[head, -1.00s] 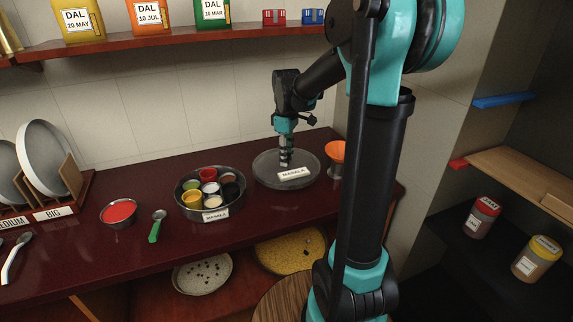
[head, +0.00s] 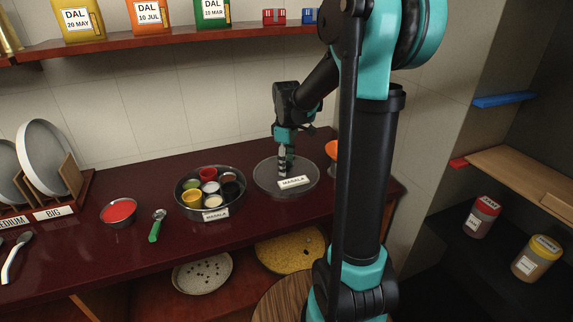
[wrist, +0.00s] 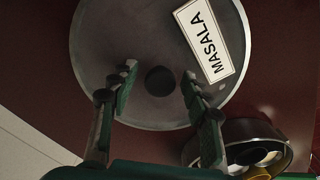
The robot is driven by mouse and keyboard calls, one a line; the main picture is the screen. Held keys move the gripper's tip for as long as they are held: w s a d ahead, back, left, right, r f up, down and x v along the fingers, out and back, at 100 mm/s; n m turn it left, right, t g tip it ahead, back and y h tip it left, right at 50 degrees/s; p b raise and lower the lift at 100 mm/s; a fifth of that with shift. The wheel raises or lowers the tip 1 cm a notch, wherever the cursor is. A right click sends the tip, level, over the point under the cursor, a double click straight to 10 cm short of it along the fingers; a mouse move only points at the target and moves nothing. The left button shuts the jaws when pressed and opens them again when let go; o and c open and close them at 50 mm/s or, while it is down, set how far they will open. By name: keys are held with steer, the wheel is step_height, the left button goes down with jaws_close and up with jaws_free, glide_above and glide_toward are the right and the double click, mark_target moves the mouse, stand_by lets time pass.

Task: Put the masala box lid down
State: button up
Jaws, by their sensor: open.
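The masala box lid (head: 265,180) is a round grey disc with a white MASALA label. It appears to lie flat on the dark red counter, right of the masala box (head: 183,205), which stands uncovered with several small cups of spices. My gripper (head: 284,172) points down over the lid. In the wrist view the open fingers (wrist: 159,82) stand on either side of the lid's dark round knob (wrist: 160,80), with gaps on both sides. The lid (wrist: 105,50) fills the middle of that view, and part of the box (wrist: 238,130) shows at lower right.
An orange cup (head: 331,149) stands close right of the lid, partly hidden by my arm. A bowl of red powder (head: 118,211) and a green-handled spoon (head: 157,226) lie left of the box. The front of the counter (head: 130,260) is clear.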

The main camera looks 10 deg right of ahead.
steer(key=shift+r, duration=0.1)
step_height(320, 180, up, 12)
stand_by(0.5)
